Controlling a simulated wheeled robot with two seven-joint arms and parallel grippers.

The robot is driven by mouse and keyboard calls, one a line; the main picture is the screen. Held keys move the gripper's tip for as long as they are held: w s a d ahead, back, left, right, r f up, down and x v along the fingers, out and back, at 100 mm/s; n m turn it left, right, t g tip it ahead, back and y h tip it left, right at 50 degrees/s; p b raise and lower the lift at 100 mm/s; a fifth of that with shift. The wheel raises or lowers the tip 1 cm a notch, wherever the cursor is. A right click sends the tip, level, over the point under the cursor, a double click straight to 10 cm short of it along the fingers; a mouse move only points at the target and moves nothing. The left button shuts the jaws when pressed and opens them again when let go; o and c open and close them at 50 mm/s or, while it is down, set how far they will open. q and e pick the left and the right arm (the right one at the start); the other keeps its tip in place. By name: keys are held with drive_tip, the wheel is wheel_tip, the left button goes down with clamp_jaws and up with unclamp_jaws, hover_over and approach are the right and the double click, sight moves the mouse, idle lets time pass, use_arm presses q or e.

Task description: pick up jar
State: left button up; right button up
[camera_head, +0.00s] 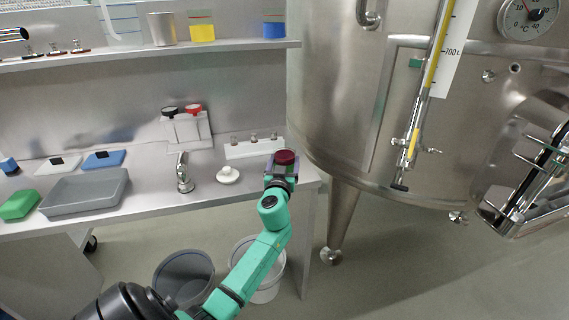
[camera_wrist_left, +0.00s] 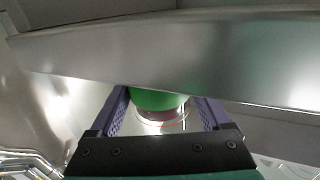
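A jar with a dark red lid (camera_head: 286,157) is at the right end of the steel bench, by the vat. My left gripper (camera_head: 281,163) is at the jar, and its fingers hide most of the jar's body in the head view. In the left wrist view the jar, green with a dark red band (camera_wrist_left: 158,101), is between the two purple fingers (camera_wrist_left: 162,108). My right gripper is not in view.
A large steel vat (camera_head: 330,90) stands right of the bench. A shelf (camera_head: 130,50) runs above the bench. A tap (camera_head: 183,172), a white knobbed item (camera_head: 228,175) and a grey tray (camera_head: 85,205) are to the left. Bins (camera_head: 184,278) stand on the floor below.

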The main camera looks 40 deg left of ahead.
use_arm(q)
clamp_jaws()
drive_tip(key=shift+r, duration=0.1)
